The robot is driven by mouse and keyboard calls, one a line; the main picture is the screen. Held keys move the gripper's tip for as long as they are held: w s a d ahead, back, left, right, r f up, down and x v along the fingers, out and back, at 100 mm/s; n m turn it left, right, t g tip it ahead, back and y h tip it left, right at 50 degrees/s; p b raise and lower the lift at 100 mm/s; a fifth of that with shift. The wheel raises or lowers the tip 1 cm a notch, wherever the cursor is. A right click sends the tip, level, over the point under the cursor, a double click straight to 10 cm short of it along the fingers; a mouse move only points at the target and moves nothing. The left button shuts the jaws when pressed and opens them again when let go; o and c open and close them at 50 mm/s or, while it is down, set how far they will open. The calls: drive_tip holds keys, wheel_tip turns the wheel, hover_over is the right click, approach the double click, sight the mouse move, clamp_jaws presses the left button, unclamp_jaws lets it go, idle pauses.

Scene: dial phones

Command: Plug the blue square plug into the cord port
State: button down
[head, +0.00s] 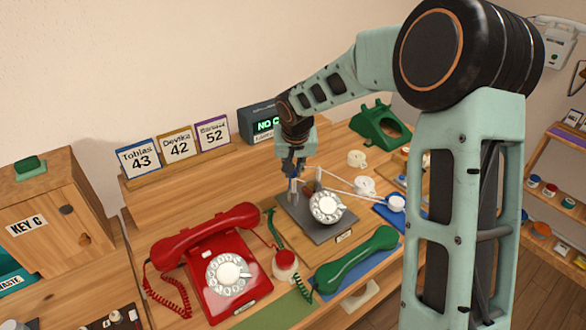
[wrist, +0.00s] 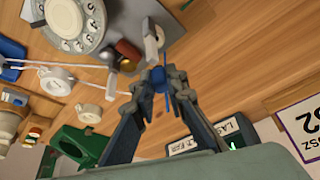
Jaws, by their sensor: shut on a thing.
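My gripper (wrist: 160,82) is shut on a small blue piece, which looks like the blue square plug (wrist: 158,77); the fingers hide most of it. In the head view my gripper (head: 294,184) points down beside the white rotary dial (head: 327,206) on a dark grey plate (head: 299,222). The plug is too small to make out there. In the wrist view a pale grey block (wrist: 151,42) and a reddish-brown cylinder (wrist: 127,51) stand by the dial (wrist: 75,22), close to the fingertips. I cannot tell which part is the cord port, nor whether the plug touches anything.
A red telephone (head: 222,265) stands left of the plate and a green handset (head: 355,259) lies in front. A green phone body (head: 380,127) is behind at right. White cords run right from the dial area. A dark display box (head: 262,121) and name cards (head: 177,145) stand behind.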

sight(293, 197)
drive_tip(key=shift+f+b, duration=1.9)
drive_tip(key=shift+f, duration=1)
drive_tip(key=shift+b, duration=0.45)
drive_tip(key=shift+f+b, duration=0.5)
drive_tip(key=c, duration=1.8)
unclamp_jaws()
drive_tip(key=shift+c, duration=0.2)
drive_tip(key=shift+r, duration=0.1)
drive_tip(key=v, duration=1.2)
